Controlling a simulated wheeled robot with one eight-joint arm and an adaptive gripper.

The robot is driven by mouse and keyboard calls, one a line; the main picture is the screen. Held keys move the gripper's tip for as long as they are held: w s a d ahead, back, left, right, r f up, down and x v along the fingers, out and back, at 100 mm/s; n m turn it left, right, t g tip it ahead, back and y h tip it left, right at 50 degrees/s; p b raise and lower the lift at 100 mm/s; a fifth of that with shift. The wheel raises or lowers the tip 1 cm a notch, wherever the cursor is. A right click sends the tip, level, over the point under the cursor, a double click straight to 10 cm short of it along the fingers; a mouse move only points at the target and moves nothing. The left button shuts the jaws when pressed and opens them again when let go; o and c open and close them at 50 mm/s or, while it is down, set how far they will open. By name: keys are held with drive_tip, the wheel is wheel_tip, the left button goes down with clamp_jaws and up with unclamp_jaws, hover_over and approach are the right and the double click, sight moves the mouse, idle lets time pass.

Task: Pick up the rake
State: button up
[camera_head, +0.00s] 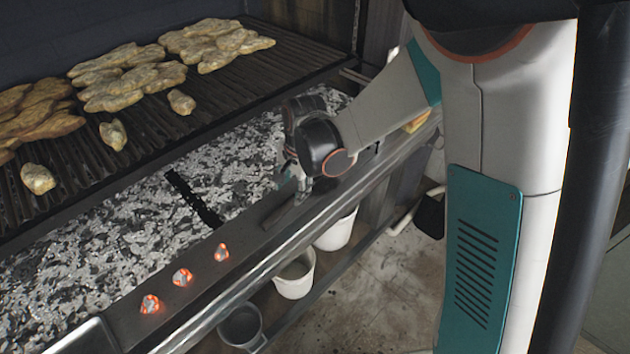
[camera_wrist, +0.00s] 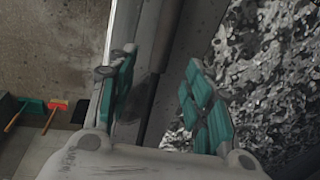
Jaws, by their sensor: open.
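My gripper (camera_head: 288,194) is open and points down at the grill's front ledge, beside the ash bed. Its two teal finger pads also show in the wrist view (camera_wrist: 160,98), spread apart with nothing clamped between them. A narrow dark flat piece (camera_head: 284,212) lies on the ledge just below the fingertips. In the wrist view a long dark strip (camera_wrist: 160,85) runs between the fingers; it may be part of the rake, but I cannot tell it from the ledge's shadow. My forearm and wrist hide part of the ledge.
Three glowing embers (camera_head: 182,277) sit on the ledge, left of the gripper. Grey ash (camera_head: 110,236) fills the bed, with the grate (camera_head: 215,92) and several food pieces behind. White buckets (camera_head: 295,275) stand below the ledge. Green and orange-headed tools (camera_wrist: 55,106) show at left.

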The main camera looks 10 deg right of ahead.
sight(290, 201)
drive_tip(key=f+b, duration=0.1)
drive_tip(key=f, duration=0.1)
drive_tip(key=w+f, duration=0.1)
drive_tip(key=f, duration=0.1)
drive_tip(key=a+f+b, duration=0.1)
drive_tip(key=f, duration=0.2)
drive_tip(key=shift+w+f+b, duration=0.1)
drive_tip(key=shift+w+b, duration=0.05)
drive_tip(key=shift+b, duration=0.15)
clamp_jaws()
